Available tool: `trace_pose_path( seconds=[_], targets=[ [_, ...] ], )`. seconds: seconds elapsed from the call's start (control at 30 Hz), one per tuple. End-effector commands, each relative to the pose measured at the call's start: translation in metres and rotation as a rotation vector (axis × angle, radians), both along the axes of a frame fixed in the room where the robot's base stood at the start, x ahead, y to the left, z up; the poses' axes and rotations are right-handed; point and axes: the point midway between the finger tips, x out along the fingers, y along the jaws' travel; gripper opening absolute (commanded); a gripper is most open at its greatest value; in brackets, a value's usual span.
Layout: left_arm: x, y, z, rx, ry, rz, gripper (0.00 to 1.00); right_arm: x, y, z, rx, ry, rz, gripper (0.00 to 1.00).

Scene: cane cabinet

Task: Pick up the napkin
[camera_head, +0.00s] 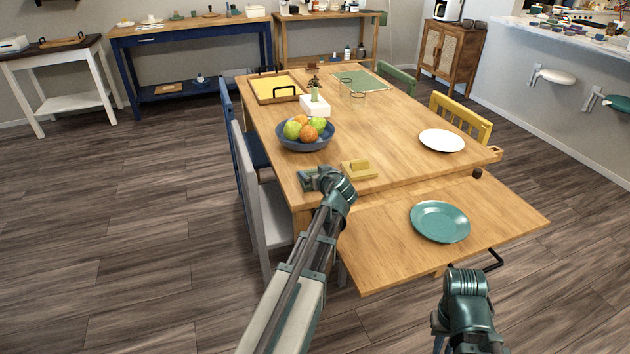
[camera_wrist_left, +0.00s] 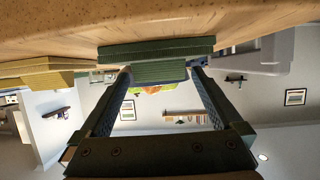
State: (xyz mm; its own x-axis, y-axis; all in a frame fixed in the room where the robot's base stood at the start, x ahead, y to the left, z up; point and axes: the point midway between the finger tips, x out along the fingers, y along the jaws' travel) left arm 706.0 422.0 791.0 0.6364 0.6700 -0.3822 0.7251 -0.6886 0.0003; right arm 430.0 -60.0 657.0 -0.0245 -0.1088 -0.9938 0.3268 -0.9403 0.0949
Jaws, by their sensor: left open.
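A green folded piece that looks like the napkin (camera_head: 308,183) lies on the wooden table's near left corner, partly hidden by my left gripper (camera_head: 318,180). In the left wrist view, the green napkin (camera_wrist_left: 157,50) shows as a wide flat slab with a narrower raised block. My left gripper is open, with one finger on each side of that block; I cannot tell whether they touch it. A similar yellow piece (camera_head: 359,169) lies just right of it on the table. My right arm shows at the bottom right, but its fingers are not visible.
A blue bowl of fruit (camera_head: 305,136) stands behind the napkin. A teal plate (camera_head: 440,221) lies on the lower pulled-out leaf (camera_head: 385,255). A white plate (camera_head: 442,140) is further right on the table. A grey chair (camera_head: 262,215) stands close to the left edge.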

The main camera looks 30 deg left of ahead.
Motion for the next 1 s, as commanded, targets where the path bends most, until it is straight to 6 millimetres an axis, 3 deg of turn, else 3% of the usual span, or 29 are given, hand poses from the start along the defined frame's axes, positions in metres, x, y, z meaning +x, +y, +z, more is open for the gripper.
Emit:
trace_pose_path(
  seconds=[0.07,0.5,0.77,1.0],
  targets=[
    [0.000,0.000,0.000,0.000,0.000,0.000,0.96,0.000,0.000,0.000,0.000,0.000,0.000,0.17],
    [0.000,-0.001,0.000,0.000,0.000,0.000,0.20,0.000,0.000,0.000,0.000,0.000,0.000,0.17],
    [0.000,-0.001,0.002,0.000,0.000,0.000,0.20,0.000,0.000,0.002,0.000,0.000,0.000,0.17],
    [0.000,-0.001,0.018,0.000,0.000,0.000,0.20,0.000,0.000,0.018,0.000,0.000,0.000,0.17]
  ],
)
